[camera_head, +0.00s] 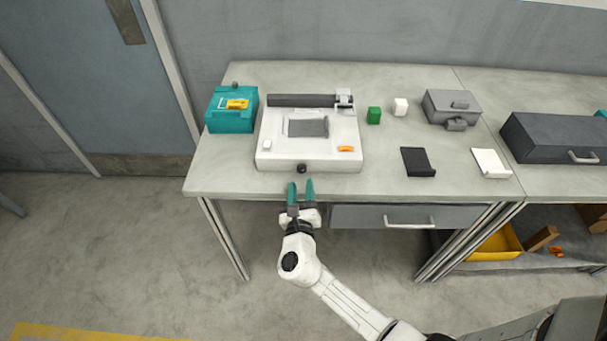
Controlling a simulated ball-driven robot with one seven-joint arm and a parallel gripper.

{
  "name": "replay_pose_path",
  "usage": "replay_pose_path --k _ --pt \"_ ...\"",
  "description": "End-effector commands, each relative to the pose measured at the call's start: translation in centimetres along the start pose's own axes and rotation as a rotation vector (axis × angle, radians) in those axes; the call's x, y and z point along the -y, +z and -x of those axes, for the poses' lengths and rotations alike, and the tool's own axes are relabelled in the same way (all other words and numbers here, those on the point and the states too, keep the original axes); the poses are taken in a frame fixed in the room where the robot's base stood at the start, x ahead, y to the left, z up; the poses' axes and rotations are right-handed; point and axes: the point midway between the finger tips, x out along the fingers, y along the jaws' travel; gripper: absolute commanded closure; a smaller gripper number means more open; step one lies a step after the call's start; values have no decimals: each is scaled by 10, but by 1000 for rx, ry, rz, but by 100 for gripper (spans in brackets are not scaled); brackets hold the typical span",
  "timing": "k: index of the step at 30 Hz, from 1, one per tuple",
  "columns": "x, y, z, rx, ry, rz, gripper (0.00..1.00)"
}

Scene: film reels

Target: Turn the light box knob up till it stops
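A white light box (269,149) with a dark square panel (307,127) stands on the left part of the grey table. A small round black knob (301,168) sits on its front edge. My gripper (301,184) has two teal fingers pointing toward the knob from the front. The fingers are spread with a gap between them, and nothing shows between them. Their tips are a little short of the knob, in front of the table edge. The knob's turned position is too small to read.
A teal box (231,121) stands left of the light box. A drawer handle (410,223) juts out below the tabletop.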

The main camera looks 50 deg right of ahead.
Motion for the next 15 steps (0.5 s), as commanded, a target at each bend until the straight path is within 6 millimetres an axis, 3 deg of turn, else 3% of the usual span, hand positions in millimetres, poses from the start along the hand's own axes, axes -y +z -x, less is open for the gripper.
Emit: replay_pose_path --k 6,15 --pt "1 0 -33 -1 -3 -1 60" --pt "0 0 -46 -1 0 -1 60"
